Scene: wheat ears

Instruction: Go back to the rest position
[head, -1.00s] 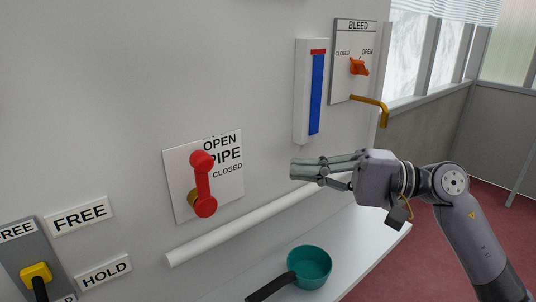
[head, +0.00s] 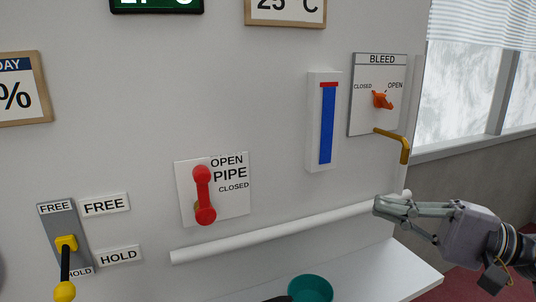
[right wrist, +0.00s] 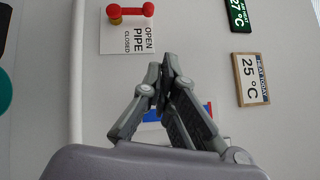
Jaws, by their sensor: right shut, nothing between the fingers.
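My right gripper (head: 384,208) is in the lower right of the head view, in front of the wall panel and below the brass spout (head: 393,141). Its fingers are shut with nothing between them. In the right wrist view its fingertips (right wrist: 165,70) meet in front of the white wall. The gripper is apart from the red pipe lever (head: 204,195), which stands nearly upright on its OPEN/CLOSED plate. The orange bleed lever (head: 382,100) points toward OPEN. My left gripper is not in view.
A white rail (head: 275,232) runs along the wall above a white shelf (head: 385,270) that holds a teal pan (head: 310,288). A gauge with a blue column (head: 327,125) hangs beside the bleed plate. A yellow-knobbed lever (head: 66,243) is at lower left. Open floor lies at right.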

